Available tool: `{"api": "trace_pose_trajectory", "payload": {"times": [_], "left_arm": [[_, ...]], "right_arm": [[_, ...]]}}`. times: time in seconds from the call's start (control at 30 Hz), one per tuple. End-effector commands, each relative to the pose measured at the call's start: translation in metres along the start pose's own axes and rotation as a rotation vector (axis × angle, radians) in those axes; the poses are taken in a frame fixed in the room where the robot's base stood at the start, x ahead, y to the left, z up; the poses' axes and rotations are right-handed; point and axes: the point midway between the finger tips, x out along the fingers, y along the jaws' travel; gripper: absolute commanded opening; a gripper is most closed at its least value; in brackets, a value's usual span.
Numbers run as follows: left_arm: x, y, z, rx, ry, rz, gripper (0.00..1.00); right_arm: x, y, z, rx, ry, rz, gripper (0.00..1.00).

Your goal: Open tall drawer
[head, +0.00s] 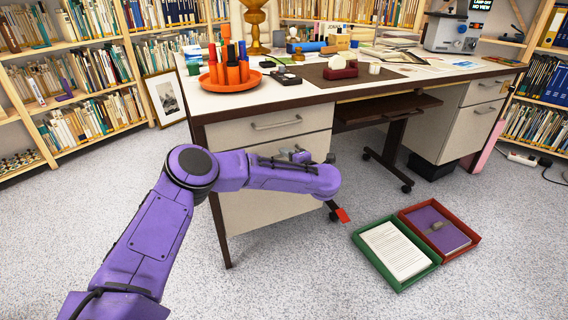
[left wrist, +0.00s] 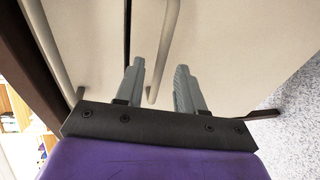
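The tall drawer (head: 262,210) is the lower, pale front in the desk's left pedestal. It looks closed, and my left arm covers much of it in the head view. Its bar handle (left wrist: 166,45) shows in the left wrist view, running between the two grey fingertips of my left gripper (left wrist: 160,70). The fingers are apart, with gaps beside the bar. In the head view the left gripper (head: 297,156) is at the upper part of this drawer, mostly hidden by its own wrist. My right gripper is not in view.
A shallower drawer (head: 265,128) with its own handle (head: 277,123) is above; its handle also shows in the left wrist view (left wrist: 50,45). A green tray (head: 425,268) and a red tray (head: 470,252) lie on the floor at right.

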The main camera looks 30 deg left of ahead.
Motion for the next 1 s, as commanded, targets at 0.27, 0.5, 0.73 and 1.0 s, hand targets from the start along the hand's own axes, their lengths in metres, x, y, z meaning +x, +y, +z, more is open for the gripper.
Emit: {"api": "trace_pose_trajectory", "payload": {"times": [0.27, 0.5, 0.73, 1.0], "left_arm": [[0.021, 0.000, 0.001, 0.001, -0.003, 0.000, 0.38], [0.020, 0.000, 0.001, 0.001, -0.003, 0.000, 0.15], [0.020, 0.000, 0.001, 0.001, -0.003, 0.000, 0.00], [0.007, 0.001, -0.002, 0.001, 0.008, -0.001, 0.00]], "right_arm": [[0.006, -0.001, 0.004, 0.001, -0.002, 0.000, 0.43], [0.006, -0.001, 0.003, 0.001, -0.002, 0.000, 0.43], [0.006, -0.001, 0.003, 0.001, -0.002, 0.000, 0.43], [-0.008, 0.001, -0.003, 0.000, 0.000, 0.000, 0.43]]}}
